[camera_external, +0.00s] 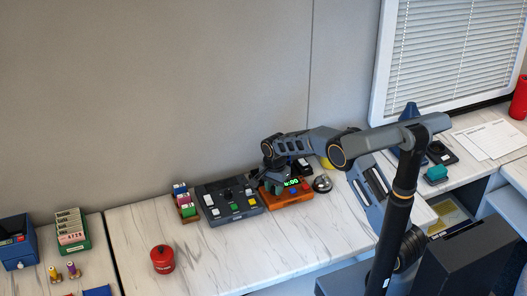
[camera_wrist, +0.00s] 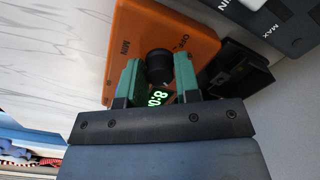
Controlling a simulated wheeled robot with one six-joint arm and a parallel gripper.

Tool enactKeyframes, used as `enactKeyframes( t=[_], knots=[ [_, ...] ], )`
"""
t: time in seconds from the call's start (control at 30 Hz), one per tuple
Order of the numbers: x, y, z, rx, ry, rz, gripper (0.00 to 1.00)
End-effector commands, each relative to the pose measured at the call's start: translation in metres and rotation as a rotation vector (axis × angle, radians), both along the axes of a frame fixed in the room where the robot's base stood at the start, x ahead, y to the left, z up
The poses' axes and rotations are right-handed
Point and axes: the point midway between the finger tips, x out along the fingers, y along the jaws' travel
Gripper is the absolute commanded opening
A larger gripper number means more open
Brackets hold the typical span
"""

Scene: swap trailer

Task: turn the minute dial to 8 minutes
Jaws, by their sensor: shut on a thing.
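The orange timer box (camera_external: 291,197) stands on the white counter, with my gripper (camera_external: 272,179) over its left side. In the wrist view, the orange box (camera_wrist: 150,25) carries the labels MIN and OFF and a round black dial (camera_wrist: 159,64). My gripper's green fingers (camera_wrist: 158,73) are on either side of this dial, shut on it. The green display (camera_wrist: 155,97) is partly covered by my gripper in the wrist view; its visible part reads "8:0". In the external view the display (camera_external: 290,182) is lit but too small to read surely.
A dark control panel (camera_external: 229,200) stands just left of the timer, and a silver bell (camera_external: 322,184) just right. The counter between the canister and panel is clear.

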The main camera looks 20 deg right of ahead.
Motion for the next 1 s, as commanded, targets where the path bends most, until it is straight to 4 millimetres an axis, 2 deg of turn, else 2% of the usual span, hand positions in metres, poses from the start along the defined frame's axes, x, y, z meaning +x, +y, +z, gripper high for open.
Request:
enactKeyframes(
  t=[0.3,0.73,0.77,1.0],
  knots=[
    [0.0002,0.0003,0.0005,0.001,-0.001,-0.069,0.07],
    [0.0003,0.0003,0.0006,0.001,-0.002,-0.076,0.07],
    [0.0003,0.0003,0.0006,0.001,-0.002,-0.076,0.31],
    [0.0002,0.0002,0.0004,0.001,-0.001,-0.076,0.54]
  ],
)
